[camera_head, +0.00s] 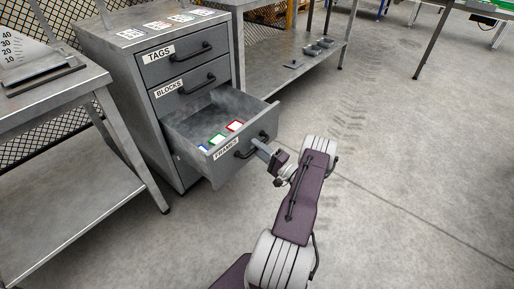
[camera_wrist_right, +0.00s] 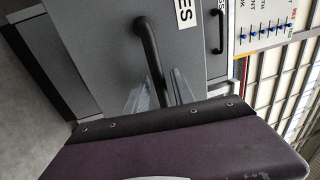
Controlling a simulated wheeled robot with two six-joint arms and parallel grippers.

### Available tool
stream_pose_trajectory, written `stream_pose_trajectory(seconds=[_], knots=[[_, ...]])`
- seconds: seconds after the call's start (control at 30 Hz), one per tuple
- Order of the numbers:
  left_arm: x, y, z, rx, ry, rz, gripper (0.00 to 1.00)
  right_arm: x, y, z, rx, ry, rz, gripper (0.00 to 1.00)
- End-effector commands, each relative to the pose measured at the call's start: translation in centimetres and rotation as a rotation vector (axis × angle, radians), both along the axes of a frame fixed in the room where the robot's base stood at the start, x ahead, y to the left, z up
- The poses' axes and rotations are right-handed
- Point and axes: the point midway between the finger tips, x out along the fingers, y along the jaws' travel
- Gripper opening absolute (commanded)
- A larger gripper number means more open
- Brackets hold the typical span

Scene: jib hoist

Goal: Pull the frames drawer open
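The frames drawer (camera_head: 200,167) is the lowest drawer of the grey cabinet and stands pulled well out, labelled FRAMES. Red-, green- and blue-edged frames (camera_head: 217,139) lie inside. Its dark bar handle (camera_head: 251,145) is on the front; the handle also shows in the right wrist view (camera_wrist_right: 151,50). My right gripper (camera_head: 259,144) is at this handle. In the wrist view its grey fingers (camera_wrist_right: 158,92) lie close on either side of the bar, and it looks shut on it. The fingertips are partly hidden by the gripper body. My left gripper is not in view.
The TAGS drawer (camera_head: 184,58) and BLOCKS drawer (camera_head: 191,89) above are shut. A metal table (camera_head: 60,98) stands left of the cabinet, and a bench (camera_head: 320,62) with small trays stands behind. The floor (camera_head: 400,150) on the right is clear.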

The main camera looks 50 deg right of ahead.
Motion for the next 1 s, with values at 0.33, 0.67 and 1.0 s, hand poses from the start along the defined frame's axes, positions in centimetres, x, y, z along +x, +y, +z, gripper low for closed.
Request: stream_pose_trajectory(seconds=[0.33,0.67,1.0], knots=[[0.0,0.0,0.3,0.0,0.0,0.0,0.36,-0.3,-0.1,0.1,0.0,0.0,-0.002,0.36],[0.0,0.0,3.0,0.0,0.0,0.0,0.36,-6.8,-0.6,-1.0,0.002,0.0,-0.006,0.36],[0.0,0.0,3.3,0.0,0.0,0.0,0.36,-8.9,-0.7,-1.7,0.0,-0.001,0.0,0.36]])
